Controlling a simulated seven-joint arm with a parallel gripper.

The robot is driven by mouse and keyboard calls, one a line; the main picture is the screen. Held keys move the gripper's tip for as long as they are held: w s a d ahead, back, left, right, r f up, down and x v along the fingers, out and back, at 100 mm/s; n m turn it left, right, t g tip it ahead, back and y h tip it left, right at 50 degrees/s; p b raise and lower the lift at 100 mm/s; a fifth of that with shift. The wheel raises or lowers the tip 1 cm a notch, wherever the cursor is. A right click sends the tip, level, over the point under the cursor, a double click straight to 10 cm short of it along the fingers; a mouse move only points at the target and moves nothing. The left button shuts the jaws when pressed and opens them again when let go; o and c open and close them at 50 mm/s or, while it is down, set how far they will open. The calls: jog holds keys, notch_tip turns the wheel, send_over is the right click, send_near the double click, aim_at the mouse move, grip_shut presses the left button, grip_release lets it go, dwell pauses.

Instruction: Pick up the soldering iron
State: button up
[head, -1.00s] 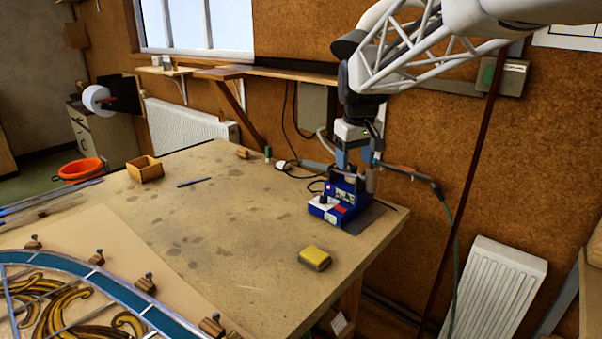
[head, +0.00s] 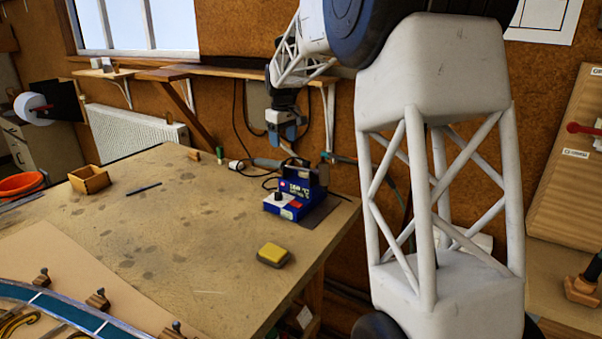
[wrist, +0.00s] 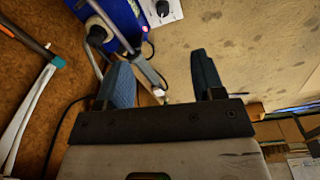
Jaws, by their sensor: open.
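The blue soldering station (head: 300,187) stands near the back right corner of the bench; it also shows at the top of the wrist view (wrist: 70,16). My gripper (head: 287,134) is open above and behind the station, pointing down. In the wrist view my gripper's jaws (wrist: 160,70) are apart. A slim grey rod-like part (wrist: 147,70) shows between them, beyond the tips. It may be the soldering iron, but I cannot tell for sure. No contact with it shows. A dark cable (head: 233,120) hangs behind on the wall.
A yellow sponge (head: 273,253) lies in front of the station. A wooden box (head: 89,179) and a dark pen-like tool (head: 143,189) lie further left. The bench middle (head: 185,225) is clear. The leaded panel (head: 85,320) is at the lower left. The cork wall is close behind.

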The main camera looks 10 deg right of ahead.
jog(key=n, duration=0.2)
send_over(275, 161)
jog(key=shift+g, duration=0.3)
jog(key=f, duration=0.9)
jog(key=shift+w+a, duration=0.1)
jog(key=shift+w, duration=0.2)
jog(key=shift+f, duration=0.1)
jog(key=shift+f, duration=1.25)
jog(key=shift+f, duration=0.1)
jog(key=shift+s+f, duration=0.1)
jog(key=shift+f, duration=2.4)
grip_shut()
